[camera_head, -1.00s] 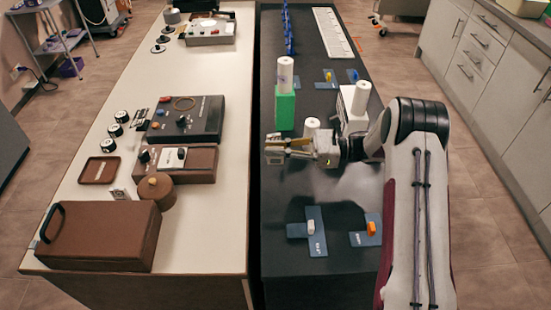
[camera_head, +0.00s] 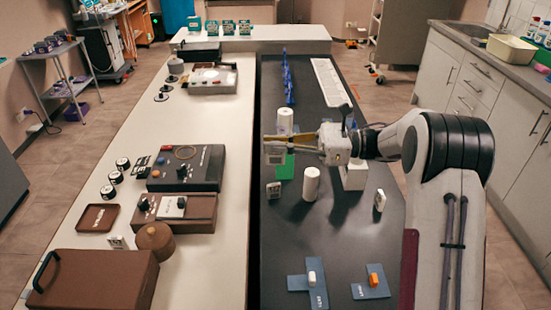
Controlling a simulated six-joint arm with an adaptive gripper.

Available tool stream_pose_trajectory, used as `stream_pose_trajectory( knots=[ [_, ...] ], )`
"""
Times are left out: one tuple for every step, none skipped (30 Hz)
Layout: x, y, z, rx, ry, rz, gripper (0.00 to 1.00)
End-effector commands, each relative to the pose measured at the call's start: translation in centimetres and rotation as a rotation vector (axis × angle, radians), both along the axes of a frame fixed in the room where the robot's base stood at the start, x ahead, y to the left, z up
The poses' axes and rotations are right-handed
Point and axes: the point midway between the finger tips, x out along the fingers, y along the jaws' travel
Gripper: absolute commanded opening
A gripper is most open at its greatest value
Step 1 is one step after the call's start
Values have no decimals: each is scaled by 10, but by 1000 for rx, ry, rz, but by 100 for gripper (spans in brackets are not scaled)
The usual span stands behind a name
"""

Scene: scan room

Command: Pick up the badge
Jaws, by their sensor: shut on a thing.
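A white cylinder (camera_head: 311,184) stands just below the gripper. The green block (camera_head: 285,168) and a white box (camera_head: 354,178) are close by. Blue mats with a white piece (camera_head: 312,278) and an orange piece (camera_head: 374,281) lie nearer. The counter between is clear.

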Motion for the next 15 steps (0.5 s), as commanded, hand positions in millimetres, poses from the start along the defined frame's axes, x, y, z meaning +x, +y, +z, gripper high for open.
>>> stream_pose_trajectory(
  knots=[
    [0,0,5,0,-2,0,0],
    [0,0,7,0,-2,0,0],
    [0,0,10,0,-2,0,0],
    [0,0,11,0,-1,0,0],
    [0,0,12,0,-1,0,0],
    [0,0,14,0,0,0,0],
    [0,0,15,0,0,0,0],
    [0,0,15,0,0,0,0],
    [0,0,16,0,0,0,0],
    [0,0,16,0,0,0,0],
    [0,0,16,0,0,0,0],
    [0,0,16,0,0,0,0],
    [0,0,16,0,0,0,0],
    [0,0,16,0,0,0,0],
    [0,0,16,0,0,0,0]
  ],
)
